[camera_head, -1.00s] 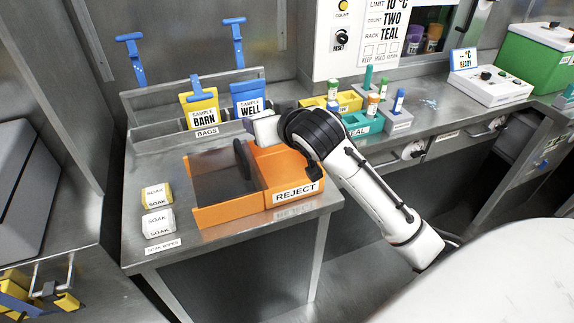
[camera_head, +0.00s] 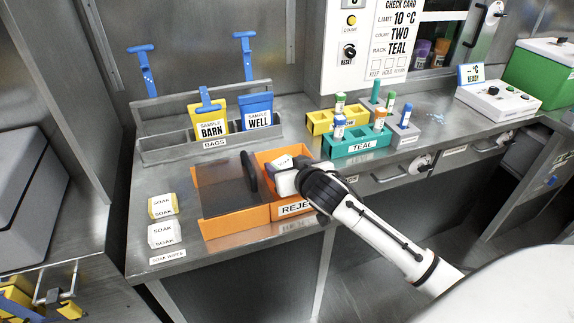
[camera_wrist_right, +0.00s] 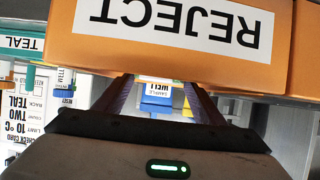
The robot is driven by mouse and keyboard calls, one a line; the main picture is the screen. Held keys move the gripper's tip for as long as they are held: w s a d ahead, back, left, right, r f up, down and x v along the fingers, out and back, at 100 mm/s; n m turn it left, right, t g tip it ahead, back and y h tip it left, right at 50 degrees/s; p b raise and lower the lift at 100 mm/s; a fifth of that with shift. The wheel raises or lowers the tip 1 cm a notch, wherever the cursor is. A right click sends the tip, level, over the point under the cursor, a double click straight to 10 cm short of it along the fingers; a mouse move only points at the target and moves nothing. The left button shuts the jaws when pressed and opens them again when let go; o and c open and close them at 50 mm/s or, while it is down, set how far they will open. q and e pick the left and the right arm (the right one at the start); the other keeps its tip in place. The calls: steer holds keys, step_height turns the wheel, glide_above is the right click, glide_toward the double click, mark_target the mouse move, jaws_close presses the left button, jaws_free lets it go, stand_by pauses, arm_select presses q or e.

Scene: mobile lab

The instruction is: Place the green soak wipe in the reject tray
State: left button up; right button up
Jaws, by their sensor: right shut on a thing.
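The orange reject tray (camera_head: 236,218) stands on the bench, its REJECT label partly covered by my right arm. Its label fills the top of the right wrist view (camera_wrist_right: 180,20). My right gripper (camera_head: 284,174) is at the tray's right compartment, shut on a small packet whose top reads SOAK (camera_head: 284,161). I see no green on this packet; its lower part is hidden by the gripper. I cannot tell whether it touches the tray floor. In the right wrist view the fingers (camera_wrist_right: 160,84) point under the tray label. My left gripper is not in view.
A yellow SOAK wipe (camera_head: 162,206) and a white one (camera_head: 163,235) lie left of the tray. The bag rack (camera_head: 162,152) stands behind; the teal rack (camera_head: 345,146) is at right.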

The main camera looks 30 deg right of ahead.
steer(key=shift+f, duration=0.55)
steer(key=o, duration=0.7)
steer(key=shift+o, duration=0.2)
steer(key=shift+r, duration=0.1)
steer(key=shift+r, duration=0.3)
steer(key=v, duration=1.2)
steer(key=shift+r, duration=0.2)
